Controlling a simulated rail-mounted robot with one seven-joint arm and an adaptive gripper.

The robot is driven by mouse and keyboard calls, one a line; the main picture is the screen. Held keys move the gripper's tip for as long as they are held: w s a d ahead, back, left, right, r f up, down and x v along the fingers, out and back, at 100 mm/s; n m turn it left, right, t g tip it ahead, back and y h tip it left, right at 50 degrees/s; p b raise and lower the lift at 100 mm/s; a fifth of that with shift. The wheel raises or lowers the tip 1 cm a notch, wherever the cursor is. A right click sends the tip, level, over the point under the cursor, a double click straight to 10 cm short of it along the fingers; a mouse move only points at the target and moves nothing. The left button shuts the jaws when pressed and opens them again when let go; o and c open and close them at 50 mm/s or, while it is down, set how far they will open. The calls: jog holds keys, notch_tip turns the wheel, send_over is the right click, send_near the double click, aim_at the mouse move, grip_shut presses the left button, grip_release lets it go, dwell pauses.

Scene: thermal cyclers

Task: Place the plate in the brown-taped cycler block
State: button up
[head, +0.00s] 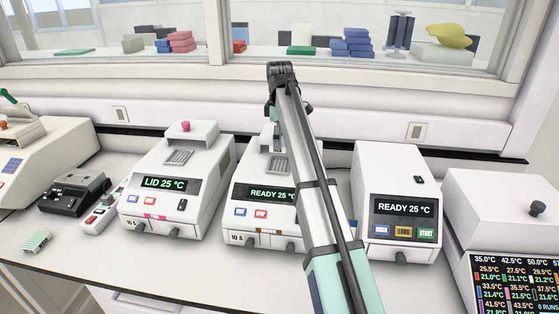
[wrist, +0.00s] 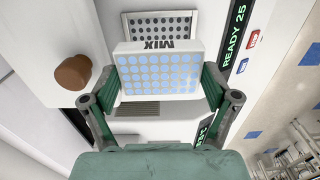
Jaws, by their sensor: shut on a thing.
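The plate (wrist: 158,75), white with pale blue wells and the letters MIX on its edge, is held between the fingers of my gripper (wrist: 163,88) in the wrist view. My gripper is shut on it. The brown-taped cycler (head: 238,205) stands in the middle of the head view, with brown tape (head: 264,231) at its front and READY 25 °C on its display. Its block (head: 277,164) is partly exposed behind my arm. In the wrist view a dark-welled block (wrist: 168,22) lies just beyond the plate, partly covered by it. A brown knob (wrist: 72,72) shows at left.
A pink-taped cycler (head: 150,205) with its block exposed stands to the left. A closed cycler (head: 400,185) stands to the right, with another instrument (head: 505,205) beyond. A small green-welled plate (head: 36,242) lies at the bench's left. Bare bench (head: 85,255) shows in front.

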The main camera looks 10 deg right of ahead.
aim_at(280, 166)
jog(key=shift+f+p, duration=0.95)
jog(key=shift+f, duration=2.7)
jog(key=shift+f, duration=0.2)
jog(key=o, duration=0.9)
jog(key=shift+r, duration=0.1)
notch_tip(280, 166, up, 12)
jog(key=b, duration=0.3)
jog(key=shift+r+b, duration=0.1)
jog(key=shift+b, duration=0.2)
